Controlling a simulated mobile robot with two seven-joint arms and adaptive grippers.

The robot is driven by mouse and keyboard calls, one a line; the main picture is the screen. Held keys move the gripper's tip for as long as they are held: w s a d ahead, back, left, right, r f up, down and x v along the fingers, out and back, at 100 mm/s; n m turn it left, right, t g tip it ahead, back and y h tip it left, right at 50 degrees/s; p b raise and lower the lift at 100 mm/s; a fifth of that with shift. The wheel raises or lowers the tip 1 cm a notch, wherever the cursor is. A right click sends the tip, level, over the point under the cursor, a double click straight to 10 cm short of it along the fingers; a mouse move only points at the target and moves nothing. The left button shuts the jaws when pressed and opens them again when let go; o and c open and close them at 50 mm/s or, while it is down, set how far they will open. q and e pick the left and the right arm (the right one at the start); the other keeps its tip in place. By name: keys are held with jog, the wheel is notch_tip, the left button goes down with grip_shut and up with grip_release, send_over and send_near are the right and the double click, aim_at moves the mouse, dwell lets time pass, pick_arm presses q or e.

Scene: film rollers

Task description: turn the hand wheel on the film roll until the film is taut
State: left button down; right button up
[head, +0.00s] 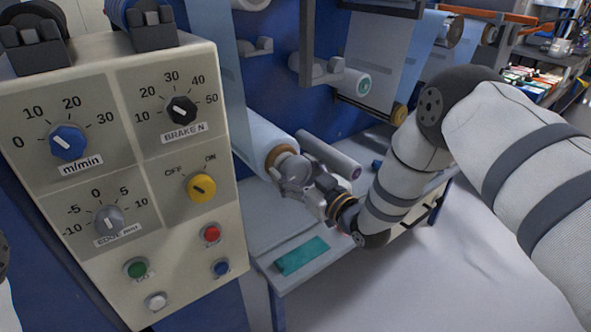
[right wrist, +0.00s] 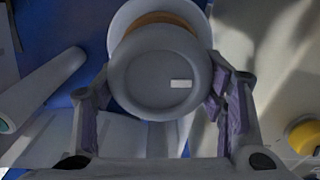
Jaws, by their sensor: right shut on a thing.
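The film roll (head: 266,140) sits behind the control panel, with pale blue film running down to it. A tan core (head: 282,156) shows at its near end, and in the right wrist view an orange-brown ring (right wrist: 160,19) shows behind the wheel. The grey hand wheel (right wrist: 158,75) is round, with a small white mark right of its centre. My right gripper (head: 300,185) reaches it from the right. In the right wrist view its two fingers (right wrist: 160,100) stand on either side of the wheel's rim, shut on it. Whether the film is taut is not clear.
The control panel (head: 130,215) with knobs and buttons stands close on the left. A loose roll (head: 328,153) lies just behind my right gripper. A teal piece (head: 302,256) lies on the grey bench (head: 270,262) below. Another roll (head: 357,82) hangs above.

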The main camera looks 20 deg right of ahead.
dwell(0.5)
jog(key=o, duration=1.2)
jog(key=shift+c, duration=0.2)
jog(key=v, duration=1.2)
